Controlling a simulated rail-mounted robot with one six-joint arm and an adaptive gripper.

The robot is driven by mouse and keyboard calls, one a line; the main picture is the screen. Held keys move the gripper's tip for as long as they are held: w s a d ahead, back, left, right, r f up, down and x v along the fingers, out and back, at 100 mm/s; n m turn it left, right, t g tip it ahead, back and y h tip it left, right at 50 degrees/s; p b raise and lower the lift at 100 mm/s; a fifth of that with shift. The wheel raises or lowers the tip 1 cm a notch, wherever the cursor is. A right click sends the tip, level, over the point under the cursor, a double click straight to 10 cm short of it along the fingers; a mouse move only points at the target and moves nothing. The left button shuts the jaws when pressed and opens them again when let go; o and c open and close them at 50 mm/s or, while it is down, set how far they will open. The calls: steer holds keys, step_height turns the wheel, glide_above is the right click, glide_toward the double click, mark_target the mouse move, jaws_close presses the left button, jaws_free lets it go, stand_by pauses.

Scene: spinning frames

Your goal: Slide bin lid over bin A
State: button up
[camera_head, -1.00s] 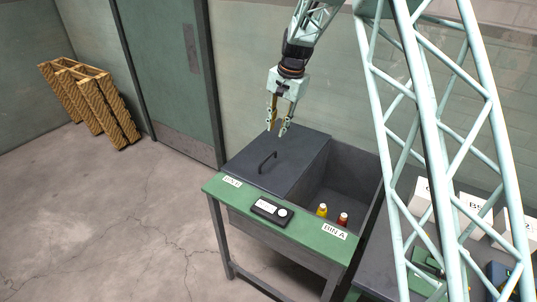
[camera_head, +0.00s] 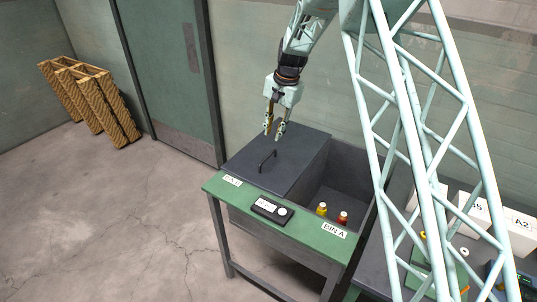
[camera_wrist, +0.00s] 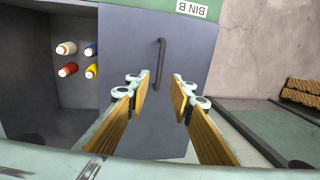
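The dark grey bin lid (camera_head: 270,155) lies over bin B, on the left half of the bench in the head view. Its black bar handle (camera_head: 266,160) stands up near the lid's middle; it also shows in the wrist view (camera_wrist: 159,65). Bin A (camera_head: 345,172) is uncovered on the right, with a yellow and a red spool near its front. My gripper (camera_head: 274,136) is above the lid, beyond the handle. In the wrist view its two fingers (camera_wrist: 163,85) are apart with nothing between them, and the handle is ahead of them.
The green front ledge carries the BIN A label (camera_head: 334,230), the BIN B label (camera_head: 232,180) and a black device (camera_head: 271,209). White boxes (camera_head: 480,215) stand on the bench at right. A wooden pallet stack (camera_head: 90,103) is at the far left.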

mark_target(268, 156)
steer(key=shift+w+a+f, duration=0.2)
steer(key=shift+a+f, duration=0.15)
steer(key=shift+f, duration=1.8)
steer(key=shift+w+a+f, duration=0.2)
steer(key=shift+a+f, duration=0.2)
steer(key=shift+f, duration=1.7)
steer(key=shift+w+a+f, duration=0.2)
steer(key=shift+a+f, duration=0.15)
steer(key=shift+f, duration=1.8)
steer(key=shift+c, duration=0.5)
jaws_close()
